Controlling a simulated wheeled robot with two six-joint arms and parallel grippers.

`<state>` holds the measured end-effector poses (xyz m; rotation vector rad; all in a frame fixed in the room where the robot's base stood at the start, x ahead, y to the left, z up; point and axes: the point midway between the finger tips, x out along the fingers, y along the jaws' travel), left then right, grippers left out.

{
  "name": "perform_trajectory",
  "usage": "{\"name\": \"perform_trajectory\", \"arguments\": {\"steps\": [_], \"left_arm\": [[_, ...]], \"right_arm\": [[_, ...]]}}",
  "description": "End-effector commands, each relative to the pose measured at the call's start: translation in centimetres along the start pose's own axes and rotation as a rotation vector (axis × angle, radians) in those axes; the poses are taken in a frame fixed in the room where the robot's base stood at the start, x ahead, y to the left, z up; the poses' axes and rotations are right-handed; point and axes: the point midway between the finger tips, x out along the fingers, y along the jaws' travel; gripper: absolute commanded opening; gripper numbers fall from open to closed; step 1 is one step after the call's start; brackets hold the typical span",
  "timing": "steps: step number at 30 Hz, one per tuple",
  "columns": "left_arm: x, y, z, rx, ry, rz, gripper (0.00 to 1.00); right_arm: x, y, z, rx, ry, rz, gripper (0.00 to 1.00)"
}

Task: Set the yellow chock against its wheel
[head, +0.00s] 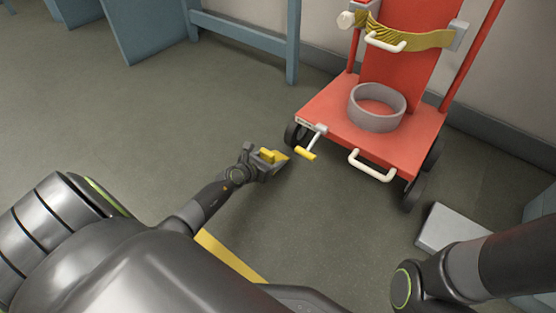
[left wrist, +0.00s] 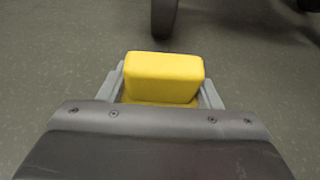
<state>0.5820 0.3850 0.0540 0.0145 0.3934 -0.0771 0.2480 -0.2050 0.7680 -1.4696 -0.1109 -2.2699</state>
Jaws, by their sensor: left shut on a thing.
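The yellow chock (head: 279,156) is in my left gripper (head: 268,160), low over the floor. In the left wrist view the chock (left wrist: 163,77) sits between the two grey fingers of the gripper (left wrist: 163,92), which are shut on it. The red cart (head: 340,122) stands to the right of the chock. Its near left wheel (head: 294,134) is just beyond the chock, with a gap between them. A dark wheel (left wrist: 164,18) also shows ahead of the chock in the left wrist view. My right gripper is out of the picture; only part of that arm shows.
The cart carries a grey ring (head: 377,122) and a yellow strap (head: 420,40). A yellow-ended lever (head: 306,153) and a white handle (head: 371,166) stick out at its front. A pale block (head: 452,228) lies at right. Blue frames stand behind; the left floor is clear.

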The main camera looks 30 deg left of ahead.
Motion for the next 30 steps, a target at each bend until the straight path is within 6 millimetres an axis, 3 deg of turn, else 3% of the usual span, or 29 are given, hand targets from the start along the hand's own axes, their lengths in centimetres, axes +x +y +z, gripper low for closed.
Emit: {"name": "perform_trajectory", "arguments": {"steps": [5, 10, 12, 28, 29, 30], "left_arm": [[1.2, 0.0, 0.3, 0.002, -0.005, 0.000, 0.26], [4.4, 0.0, 1.5, 0.002, -0.007, 0.000, 0.26], [4.2, 0.0, 0.5, 0.000, -0.002, 0.000, 0.26], [4.4, 0.0, 0.0, -0.002, -0.002, 0.000, 0.26], [4.4, 0.0, -0.1, -0.001, 0.000, -0.001, 0.62], [4.3, 0.0, -0.1, -0.001, 0.000, -0.001, 0.67]], "right_arm": [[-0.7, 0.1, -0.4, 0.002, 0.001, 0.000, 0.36], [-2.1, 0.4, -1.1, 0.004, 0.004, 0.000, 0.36], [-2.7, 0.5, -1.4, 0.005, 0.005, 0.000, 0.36], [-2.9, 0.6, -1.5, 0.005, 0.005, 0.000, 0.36], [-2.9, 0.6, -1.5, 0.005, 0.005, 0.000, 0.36], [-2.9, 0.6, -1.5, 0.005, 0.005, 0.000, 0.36]]}}
